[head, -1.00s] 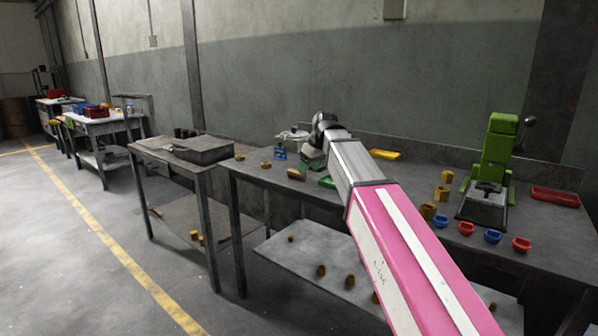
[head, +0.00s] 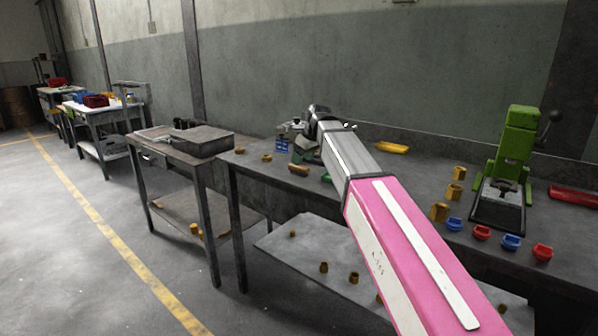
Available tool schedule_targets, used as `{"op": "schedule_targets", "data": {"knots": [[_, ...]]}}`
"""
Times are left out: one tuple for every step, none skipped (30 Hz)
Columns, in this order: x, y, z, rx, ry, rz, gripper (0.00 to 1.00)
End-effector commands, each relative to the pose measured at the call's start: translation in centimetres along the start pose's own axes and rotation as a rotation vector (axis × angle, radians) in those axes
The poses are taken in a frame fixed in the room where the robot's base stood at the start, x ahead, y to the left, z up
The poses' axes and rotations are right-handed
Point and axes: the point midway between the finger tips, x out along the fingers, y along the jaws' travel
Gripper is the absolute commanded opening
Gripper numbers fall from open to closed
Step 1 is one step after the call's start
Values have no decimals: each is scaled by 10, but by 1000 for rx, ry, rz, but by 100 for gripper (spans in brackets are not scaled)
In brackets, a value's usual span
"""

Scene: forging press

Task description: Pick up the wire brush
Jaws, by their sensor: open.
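A small brown, wooden-looking piece (head: 298,170), which I take for the wire brush, lies on the dark workbench (head: 400,195) near its left part. Its bristles cannot be made out. My arm reaches over the bench from the lower right. Its wrist bends down above and behind the brown piece. My gripper (head: 303,152) shows only as a small grey-green shape under the black wrist, close to the brown piece in the picture. The fingers are too small to make out, but the jaws are open. No hold on the brown piece shows.
A green press (head: 512,155) stands at the right, with several red and blue cups in front. Yellow pieces (head: 439,212) and a yellow tray (head: 392,148) are on the bench. A green item (head: 326,178) lies beside the brown piece. Open floor lies left.

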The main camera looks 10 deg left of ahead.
Motion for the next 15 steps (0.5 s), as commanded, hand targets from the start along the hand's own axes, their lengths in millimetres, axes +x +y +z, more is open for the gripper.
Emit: {"op": "schedule_targets", "data": {"knots": [[3, 0, 0, 0, -1, 0, 64], [6, 0, 0, 0, -1, -1, 64], [10, 0, 0, 0, -1, -1, 64], [14, 0, 0, 0, -1, -1, 64], [18, 0, 0, 0, -1, -1, 64], [24, 0, 1, 0, -1, -1, 64], [28, 0, 1, 0, -1, -1, 64], [32, 0, 1, 0, -2, -1, 64], [37, 0, 1, 0, -2, -1, 64], [41, 0, 1, 0, -1, -1, 64], [44, 0, 1, 1, -1, -1, 64], [47, 1, 1, 1, -1, 0, 64], [48, 0, 1, 1, -1, 0, 64], [49, 0, 1, 1, 0, 0, 64], [49, 0, 1, 0, 0, 0, 64]]}}
